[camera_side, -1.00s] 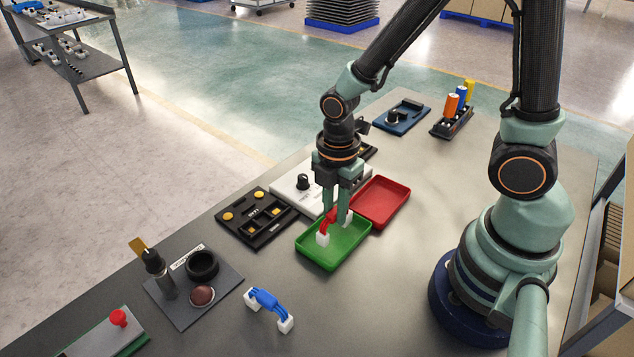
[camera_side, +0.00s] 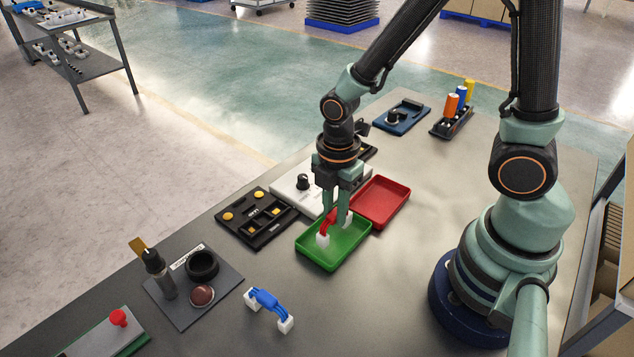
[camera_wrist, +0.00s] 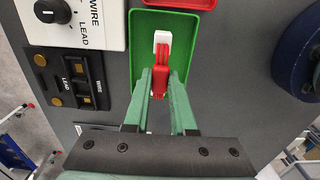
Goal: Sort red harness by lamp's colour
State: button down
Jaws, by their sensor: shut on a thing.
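The red harness (camera_side: 326,228), a red cable with white end blocks, is held by my gripper (camera_side: 336,218) inside the outline of the green tray (camera_side: 331,264). In the wrist view the harness (camera_wrist: 161,75) sits between the two fingers of my gripper (camera_wrist: 160,84), with one white end pointing to the far side of the green tray (camera_wrist: 145,20). I cannot tell whether it touches the tray floor. The red tray (camera_side: 398,190) next to the green one is empty. I cannot make out a lit lamp; a dull dark-red dome (camera_side: 202,295) sits on a grey plate.
A blue harness (camera_side: 267,300) lies on the bench at the front. A white box with a black knob (camera_side: 303,180) and a black tester board (camera_side: 245,230) stand left of the trays. Bare bench lies right of the trays.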

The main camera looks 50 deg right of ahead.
jog(key=shift+f, duration=0.65)
dwell(0.5)
jog(key=c, duration=0.7)
grip_release()
jog(key=shift+o, duration=0.2)
jog(key=shift+r, duration=3.45)
jog(key=d+r+m+t, duration=0.2)
jog(key=r+m, duration=0.5)
jog(key=m, duration=0.2)
jog(key=d+r+m+t, duration=0.3)
jog(key=r+m, duration=0.3)
jog(key=m, duration=0.3)
jog(key=shift+w+d+r+t, duration=0.15)
jog(key=shift+r+t, duration=0.15)
jog(key=shift+r, duration=0.1)
